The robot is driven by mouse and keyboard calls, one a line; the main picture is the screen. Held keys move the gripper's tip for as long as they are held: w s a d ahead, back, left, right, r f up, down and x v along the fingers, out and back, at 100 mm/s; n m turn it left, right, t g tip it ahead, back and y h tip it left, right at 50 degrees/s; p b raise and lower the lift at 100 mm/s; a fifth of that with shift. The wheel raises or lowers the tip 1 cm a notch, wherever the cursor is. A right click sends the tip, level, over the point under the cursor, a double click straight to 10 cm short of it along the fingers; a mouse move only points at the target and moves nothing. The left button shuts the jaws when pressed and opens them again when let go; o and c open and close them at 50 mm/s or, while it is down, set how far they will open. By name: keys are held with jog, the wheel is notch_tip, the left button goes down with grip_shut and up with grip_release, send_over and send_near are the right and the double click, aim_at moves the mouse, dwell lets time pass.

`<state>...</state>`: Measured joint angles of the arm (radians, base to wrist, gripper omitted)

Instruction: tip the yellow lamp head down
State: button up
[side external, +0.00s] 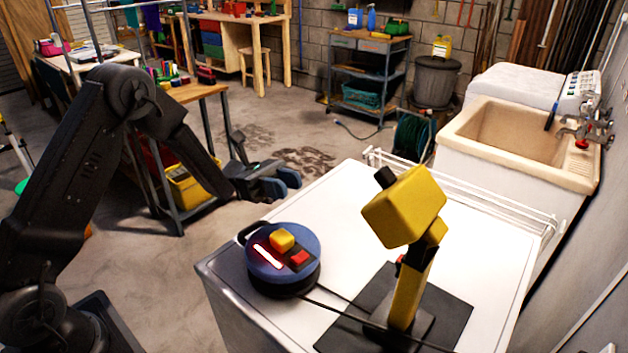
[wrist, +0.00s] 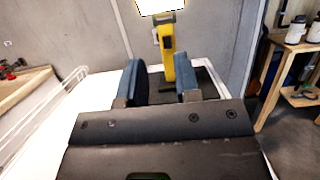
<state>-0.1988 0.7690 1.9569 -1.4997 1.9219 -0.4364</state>
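The yellow lamp head (side external: 405,207) is a boxy block on top of a yellow post (side external: 408,292), which stands on a dark base plate (side external: 458,318) on the white top. In the wrist view the lamp post (wrist: 168,40) is upright ahead, and the lit face of the head (wrist: 160,6) is cut off by the top edge. My gripper (side external: 290,181) is well to the left of the head in the side view, with clear air between. In the wrist view my gripper (wrist: 161,85) has its two blue fingers apart with nothing held between them.
A round dark blue device (side external: 268,276) with yellow and red blocks sits at the white top's (side external: 345,200) left corner. A dark cable runs from it past the lamp base. A white rack (side external: 480,195) and a beige sink (side external: 515,140) stand behind. The space between gripper and lamp head is free.

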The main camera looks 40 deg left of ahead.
jog(key=d+r, duration=0.1)
jog(key=d+r+y, duration=0.1)
jog(key=r, duration=0.1)
jog(key=d+r+y, duration=0.1)
jog(key=r, duration=0.1)
jog(key=shift+d+r, duration=0.15)
jog(key=shift+r, duration=0.1)
jog(key=c, duration=0.4)
jog(key=shift+d+r, duration=0.2)
jog(key=shift+d, duration=0.05)
grip_shut()
jog(key=d+r, duration=0.4)
jog(key=d, duration=0.8)
jog(key=shift+d+f, duration=0.1)
jog(key=shift+d+r+y, duration=0.55)
jog(key=shift+r+y, duration=0.15)
jog(key=shift+r, duration=0.1)
